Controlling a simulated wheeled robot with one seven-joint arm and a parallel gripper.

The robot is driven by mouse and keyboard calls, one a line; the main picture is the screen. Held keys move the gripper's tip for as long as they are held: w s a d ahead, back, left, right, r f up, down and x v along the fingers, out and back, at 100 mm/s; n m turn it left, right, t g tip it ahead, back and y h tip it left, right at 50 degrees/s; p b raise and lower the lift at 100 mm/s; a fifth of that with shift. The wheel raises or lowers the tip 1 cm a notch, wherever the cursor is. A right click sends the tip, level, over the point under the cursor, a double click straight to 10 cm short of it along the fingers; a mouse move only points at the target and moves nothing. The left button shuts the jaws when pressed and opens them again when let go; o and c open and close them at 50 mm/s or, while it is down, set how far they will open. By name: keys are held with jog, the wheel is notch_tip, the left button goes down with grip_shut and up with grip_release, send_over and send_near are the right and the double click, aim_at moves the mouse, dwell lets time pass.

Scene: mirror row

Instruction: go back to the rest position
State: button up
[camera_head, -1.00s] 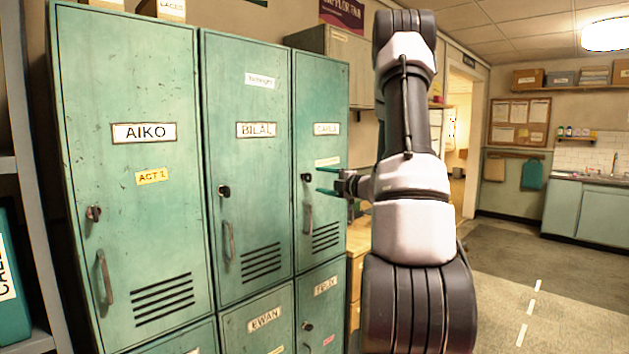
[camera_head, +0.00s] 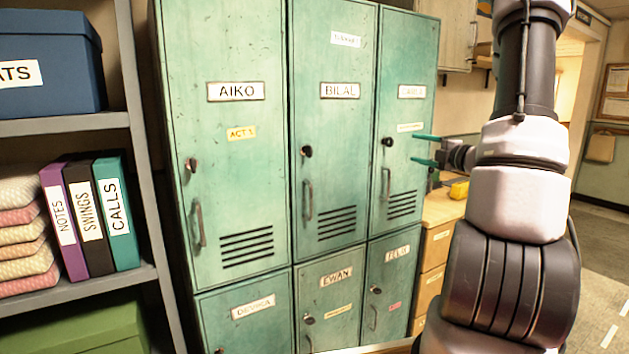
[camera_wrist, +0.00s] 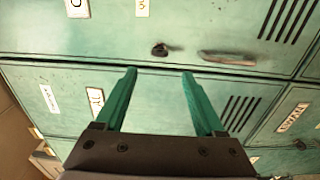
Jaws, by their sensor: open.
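My gripper (camera_head: 428,150) is open and empty, with two teal fingers pointing left toward the locker at the right of the upper row. In the wrist view my gripper (camera_wrist: 160,78) also shows open, its fingers apart with green locker doors behind them and nothing between them. My arm stands bent at the right of the head view. The green lockers stand in two rows: AIKO (camera_head: 237,150), BILAL (camera_head: 335,130) and a third whose name is hard to read (camera_head: 405,110) on top. All visible doors look shut. I cannot tell whether the fingertips touch a door.
A grey shelf (camera_head: 75,124) at the left holds a blue box (camera_head: 45,60), labelled binders (camera_head: 90,215), folded cloths (camera_head: 25,235) and a green box (camera_head: 75,325). A wooden drawer unit (camera_head: 437,245) with a yellow item (camera_head: 459,190) stands right of the lockers. Open floor (camera_head: 605,255) lies at the far right.

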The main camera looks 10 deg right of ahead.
jog(key=s+a+r+n+g+y, duration=0.2)
jog(key=s+a+n+g+y, duration=0.15)
jog(key=a+n, duration=0.45)
jog(key=s+a+r+n+g+y, duration=0.2)
jog(key=s+a+r+n+g, duration=0.15)
jog(key=a+n, duration=0.45)
jog(key=s+a+n+g+h, duration=0.3)
jog(key=s+a+n+g, duration=0.2)
jog(key=s+a+n, duration=0.6)
jog(key=s+d+r+n+t+h, duration=0.1)
jog(key=s+d+n+h, duration=0.1)
jog(key=n, duration=0.7)
jog(key=s+d+r+n+t+h, duration=0.1)
jog(key=s+n+h, duration=0.3)
jog(key=n, duration=0.5)
jog(key=s+d+r, duration=0.1)
jog(key=s, duration=0.1)
jog(key=shift+s+d+n+h, duration=0.3)
jog(key=shift+s+n+h, duration=0.05)
jog(key=shift+s+n, duration=0.05)
jog(key=shift+r, duration=0.1)
